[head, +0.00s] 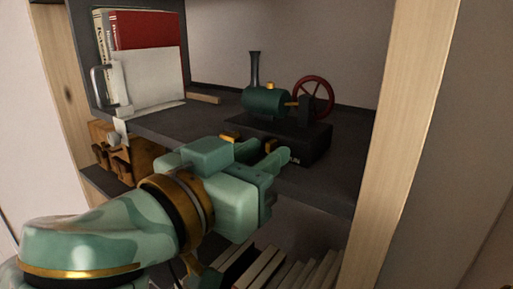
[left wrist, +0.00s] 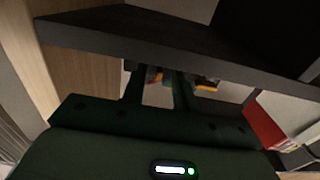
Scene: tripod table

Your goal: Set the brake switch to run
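A model steam engine with a green boiler (head: 267,101) and red flywheel (head: 316,95) stands on a black base (head: 312,146) on the dark shelf. White lettering, too small to read fully, shows on the base's front.
Books (head: 148,42) and a white holder (head: 148,78) stand at the shelf's left. A wooden box (head: 130,160) is below left. Wooden uprights (head: 392,130) bound the shelf. White-edged items stand on the lower level. The dark shelf's front edge (head: 325,196) lies right of my gripper.

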